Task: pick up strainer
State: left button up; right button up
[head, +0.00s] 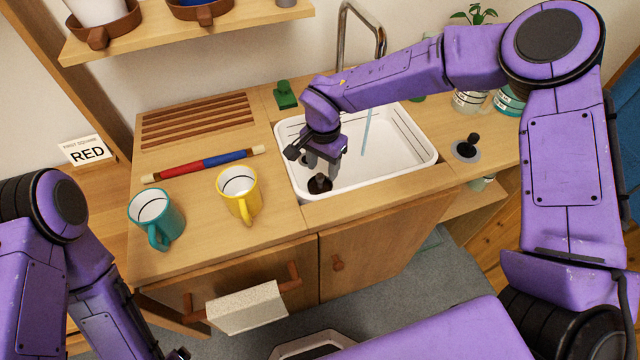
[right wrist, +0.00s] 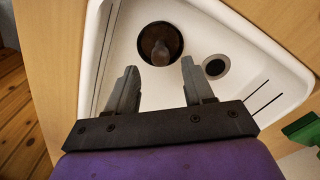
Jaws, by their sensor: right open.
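A dark brown round piece with a knob on top, which looks like the strainer (head: 320,184), sits in the white sink (head: 405,170) near its front left. In the right wrist view the strainer (right wrist: 160,42) lies just beyond my fingertips, roughly centred between them. My right gripper (head: 323,172) is open and empty, pointing down into the sink above the strainer; it also shows in the right wrist view (right wrist: 160,68). The dark drain hole (right wrist: 215,66) is apart from the strainer. My left gripper (head: 178,354) barely shows at the bottom edge.
A black-knobbed piece (head: 468,147) is on the right counter. The sink walls surround my right gripper.

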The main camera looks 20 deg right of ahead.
aim_at(321, 174)
jog(key=f, duration=0.4)
jog(key=shift+s+a, duration=0.1)
jog(key=shift+a, duration=0.2)
grip_shut()
jog(key=shift+r, duration=0.15)
notch_tip(321, 174, up, 10)
jog(key=shift+f, duration=0.1)
